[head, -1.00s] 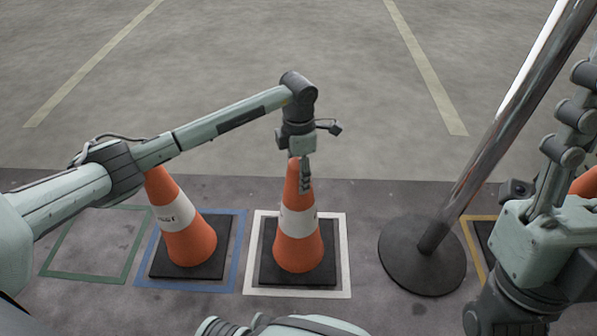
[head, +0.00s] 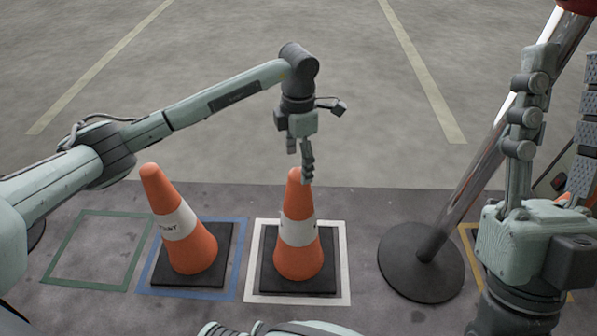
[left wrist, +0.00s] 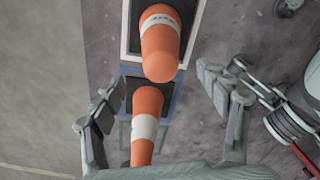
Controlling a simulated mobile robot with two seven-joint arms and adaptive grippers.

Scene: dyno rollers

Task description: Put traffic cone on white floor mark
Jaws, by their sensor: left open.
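An orange traffic cone with a white band (head: 298,252) stands upright on its black base inside the white floor mark (head: 345,270). The base lies within the white outline. My left gripper (head: 300,162) is open just above this cone, at its tip, and does not hold it. In the left wrist view the same cone (left wrist: 160,50) shows at the top, its tip just beyond the open fingers (left wrist: 165,115). My right gripper (head: 566,100) is close at the right, its fingers spread and pointing up, with nothing seen between them.
A second cone (head: 186,240) stands in the blue floor mark (head: 242,260). The green mark (head: 68,235) at left is empty. A metal post on a round black base (head: 420,275) stands right of the white mark. A yellow mark (head: 470,245) is partly hidden by my right arm.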

